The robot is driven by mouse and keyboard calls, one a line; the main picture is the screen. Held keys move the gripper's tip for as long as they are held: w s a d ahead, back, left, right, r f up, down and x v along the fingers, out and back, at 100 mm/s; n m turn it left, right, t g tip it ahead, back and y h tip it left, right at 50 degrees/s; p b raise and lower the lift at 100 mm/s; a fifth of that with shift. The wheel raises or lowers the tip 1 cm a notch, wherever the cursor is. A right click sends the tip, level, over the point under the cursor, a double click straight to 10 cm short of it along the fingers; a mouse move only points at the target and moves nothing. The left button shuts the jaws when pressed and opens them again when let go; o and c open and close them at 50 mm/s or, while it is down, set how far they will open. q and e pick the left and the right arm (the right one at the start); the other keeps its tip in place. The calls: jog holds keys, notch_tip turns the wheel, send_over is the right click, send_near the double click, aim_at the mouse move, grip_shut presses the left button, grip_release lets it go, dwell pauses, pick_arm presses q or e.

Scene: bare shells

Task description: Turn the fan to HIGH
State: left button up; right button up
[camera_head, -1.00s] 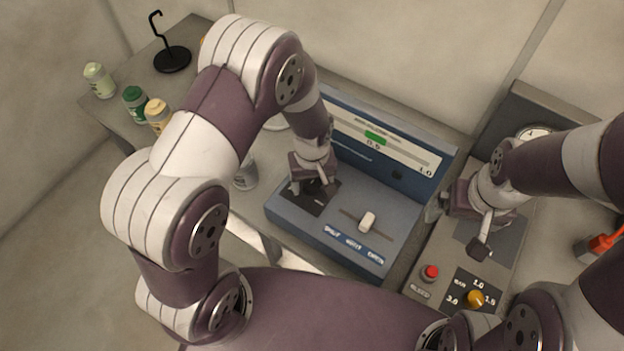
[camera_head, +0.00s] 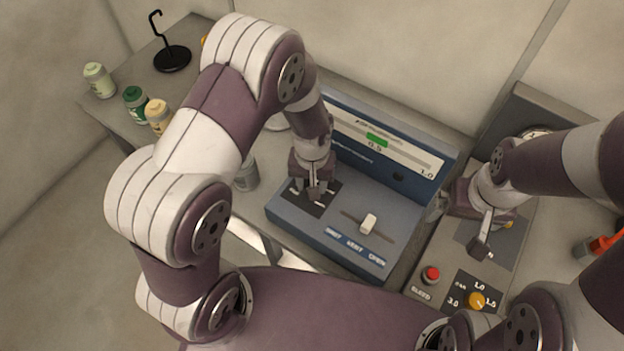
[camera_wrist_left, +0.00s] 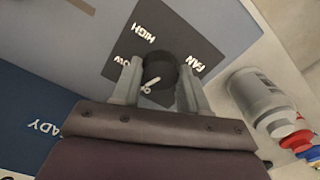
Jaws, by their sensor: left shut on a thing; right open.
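The fan control is a round black knob (camera_wrist_left: 160,72) on a dark plate lettered FAN, HIGH and a partly hidden word ending in OW. A small white mark shows at the knob's edge on the side toward my wrist. My left gripper (camera_wrist_left: 158,90) has one finger on each side of the knob and is shut on it. In the head view, my left gripper (camera_head: 314,192) covers the knob above the dark plate (camera_head: 325,208) on the blue console. My right gripper (camera_head: 464,218) is open above the right-hand panel, its fingers partly hard to make out.
The blue console (camera_head: 330,240) also has a white slider handle (camera_head: 368,223) and a scale display (camera_head: 385,143). The right panel has a red button (camera_head: 431,273) and a yellow knob (camera_head: 476,300). Several jars (camera_head: 135,97) and a black hook stand (camera_head: 172,58) are at the left.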

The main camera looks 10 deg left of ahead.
pick_arm(q)
jog(key=m, duration=0.4)
jog(key=shift+m, duration=0.3)
jog(key=m, duration=0.5)
jog(key=shift+p, duration=0.35)
jog(key=m, duration=0.5)
jog(key=shift+m, duration=0.4)
jog(key=shift+w+r+m, duration=0.1)
jog(key=shift+m, duration=2.1)
jog(key=o, duration=1.1)
jog(key=shift+c, duration=0.2)
